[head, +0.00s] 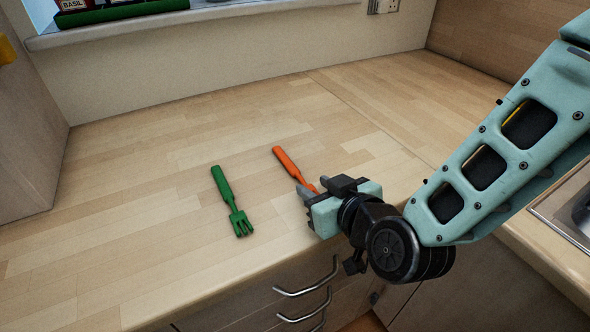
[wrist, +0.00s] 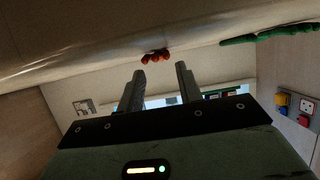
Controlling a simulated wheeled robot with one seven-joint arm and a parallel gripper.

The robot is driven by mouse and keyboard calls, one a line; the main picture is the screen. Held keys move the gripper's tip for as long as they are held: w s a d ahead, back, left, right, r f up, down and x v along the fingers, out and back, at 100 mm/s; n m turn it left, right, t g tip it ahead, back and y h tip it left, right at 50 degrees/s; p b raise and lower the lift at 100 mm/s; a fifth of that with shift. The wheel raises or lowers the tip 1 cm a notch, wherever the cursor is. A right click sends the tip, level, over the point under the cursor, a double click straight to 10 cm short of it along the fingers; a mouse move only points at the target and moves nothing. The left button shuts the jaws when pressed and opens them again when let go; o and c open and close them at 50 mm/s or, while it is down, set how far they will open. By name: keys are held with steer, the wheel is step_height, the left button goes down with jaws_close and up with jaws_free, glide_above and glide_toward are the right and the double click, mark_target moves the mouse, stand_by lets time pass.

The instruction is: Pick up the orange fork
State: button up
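The orange fork (head: 289,164) lies on the wooden worktop, its handle pointing to the back left. Its front end is hidden behind my gripper in the head view. My gripper (head: 305,191) is at the near end of the fork, close to the worktop's front edge. In the wrist view the two fingers (wrist: 158,88) stand apart with nothing between them. The fork's orange end (wrist: 155,56) shows beyond the fingertips, lying against the worktop surface and roughly lined up with the gap.
A green fork (head: 231,200) lies left of the orange one; it also shows in the wrist view (wrist: 268,35). Drawers with metal handles (head: 308,279) are below the front edge. A windowsill (head: 150,24) runs along the back. The worktop behind the forks is clear.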

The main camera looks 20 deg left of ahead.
mark_target(302, 178)
steer(key=shift+x, duration=1.85)
steer(key=shift+a+r, duration=0.1)
steer(key=c, duration=0.7)
